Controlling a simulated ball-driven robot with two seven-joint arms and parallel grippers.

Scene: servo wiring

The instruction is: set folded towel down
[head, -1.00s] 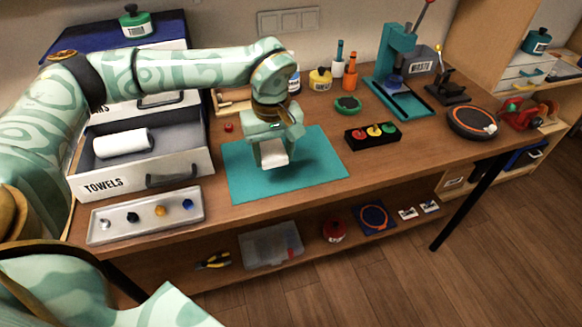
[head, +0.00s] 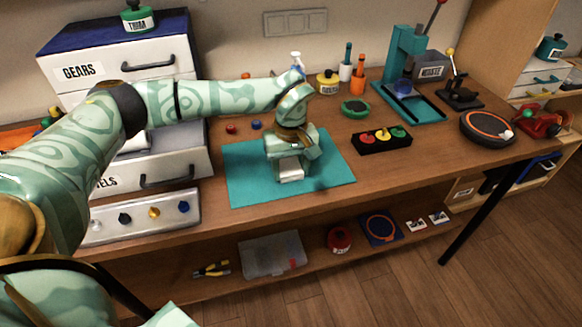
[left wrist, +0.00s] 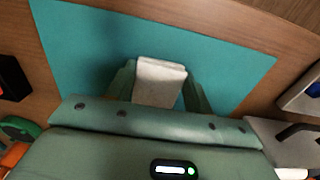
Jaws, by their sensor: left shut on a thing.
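My left gripper (head: 290,168) is shut on a small white folded towel (head: 290,175), low over the teal mat (head: 246,186) on the workbench. In the left wrist view the towel (left wrist: 160,82) sits between the two green fingers, with the mat (left wrist: 90,60) behind it. I cannot tell whether the towel touches the mat. The open drawer marked TOWELS (head: 165,172) is at the left, partly hidden by my left arm. My right gripper is not in view.
A tray with several knobs (head: 180,222) lies left of the mat. A black block with three coloured buttons (head: 382,140) stands at its right, and a green round thing (head: 355,108) behind that. The mat around the towel is clear.

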